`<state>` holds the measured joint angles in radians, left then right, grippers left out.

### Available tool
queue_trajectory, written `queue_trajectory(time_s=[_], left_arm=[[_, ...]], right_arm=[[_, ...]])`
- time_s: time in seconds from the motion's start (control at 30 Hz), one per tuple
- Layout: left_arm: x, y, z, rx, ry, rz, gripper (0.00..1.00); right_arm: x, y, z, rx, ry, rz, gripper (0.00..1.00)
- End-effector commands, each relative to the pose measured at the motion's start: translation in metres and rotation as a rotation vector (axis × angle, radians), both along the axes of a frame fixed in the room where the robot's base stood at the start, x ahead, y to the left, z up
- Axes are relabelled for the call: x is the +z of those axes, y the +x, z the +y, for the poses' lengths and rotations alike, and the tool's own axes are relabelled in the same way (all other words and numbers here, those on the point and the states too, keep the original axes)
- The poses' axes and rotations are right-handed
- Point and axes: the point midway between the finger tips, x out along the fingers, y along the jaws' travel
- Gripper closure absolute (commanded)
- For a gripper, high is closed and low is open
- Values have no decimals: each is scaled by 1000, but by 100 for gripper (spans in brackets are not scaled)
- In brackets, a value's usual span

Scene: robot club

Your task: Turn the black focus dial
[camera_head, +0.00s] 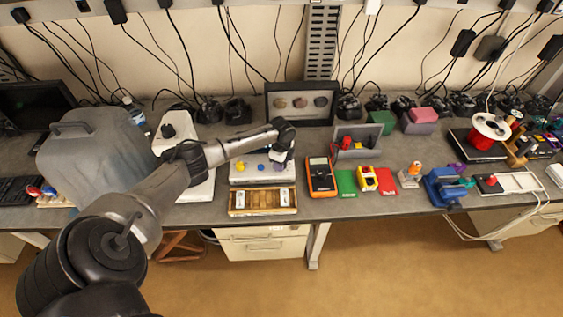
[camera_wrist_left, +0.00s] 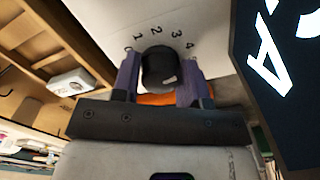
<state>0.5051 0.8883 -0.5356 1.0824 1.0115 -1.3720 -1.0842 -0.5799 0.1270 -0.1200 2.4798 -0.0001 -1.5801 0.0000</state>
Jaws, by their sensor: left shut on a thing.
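The black focus dial (camera_wrist_left: 158,69) sits on a pale panel printed with an arc of numbers, 0 to 4 being readable in the left wrist view. My left gripper (camera_wrist_left: 160,77) has its two purple fingers on either side of the dial, closed on it. In the head view my left arm reaches in from the left, and the left gripper (camera_head: 280,160) is at the right end of a pale device (camera_head: 250,178) with yellow and blue knobs. The dial itself is hidden there by the gripper and wrist. My right gripper is not in view.
A wooden tray (camera_head: 262,211) lies in front of the device. An orange multimeter (camera_head: 320,178) stands close on its right. A framed display (camera_head: 301,121) is behind. A large grey container (camera_head: 97,162) is at the left. The floor in front of the bench is clear.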

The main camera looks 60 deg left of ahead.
Motion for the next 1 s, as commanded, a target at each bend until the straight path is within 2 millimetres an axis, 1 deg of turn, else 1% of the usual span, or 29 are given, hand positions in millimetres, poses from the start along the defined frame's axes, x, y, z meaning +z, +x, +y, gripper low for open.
queue_trajectory(time_s=[0.17,0.2,0.43,0.67,0.77,0.87,1.0], left_arm=[[1,0,0,0,-1,-1,83],[1,0,0,0,-1,-1,56],[0,0,0,1,-1,-1,34],[1,0,0,1,0,0,34],[5,0,0,0,0,-1,34],[17,1,0,0,0,-2,34],[43,1,1,-1,2,-3,34]], right_arm=[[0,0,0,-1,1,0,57],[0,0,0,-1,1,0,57],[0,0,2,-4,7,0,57],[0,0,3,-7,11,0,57],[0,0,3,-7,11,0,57],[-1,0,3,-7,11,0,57],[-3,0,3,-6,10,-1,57]])
